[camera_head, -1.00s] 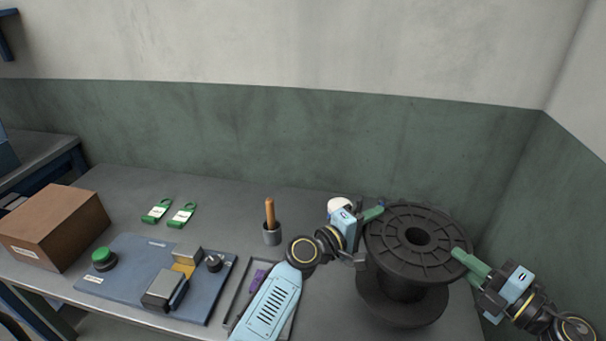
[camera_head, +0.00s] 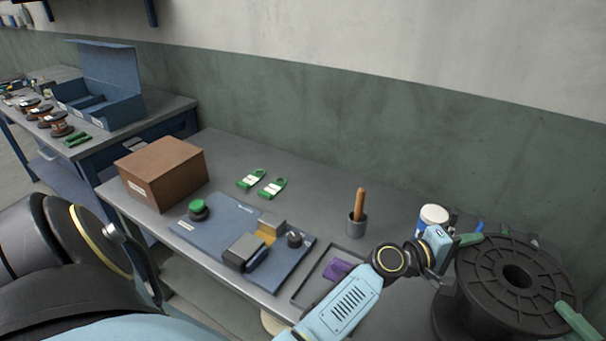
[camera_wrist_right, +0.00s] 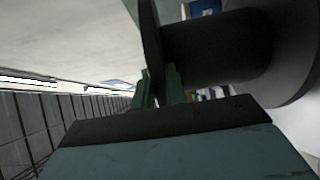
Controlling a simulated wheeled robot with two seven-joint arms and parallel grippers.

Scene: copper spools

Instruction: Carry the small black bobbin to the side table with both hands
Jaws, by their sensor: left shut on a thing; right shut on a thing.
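The black bobbin (camera_head: 500,286) is at the lower right of the head view, upright, its ribbed round top flange facing up. Its lower part is cut off by the frame edge, so I cannot tell whether it touches the table. My left gripper (camera_head: 470,239) is shut on the left side of the top flange. My right gripper (camera_head: 568,308) is shut on the flange at the right; only its green finger shows there. The right wrist view shows the fingers of that gripper (camera_wrist_right: 158,90) on the thin flange edge, with the bobbin's dark core (camera_wrist_right: 215,45) beside it.
A second table (camera_head: 150,112) at the far left holds copper spools (camera_head: 60,126) and an open blue case (camera_head: 112,105).

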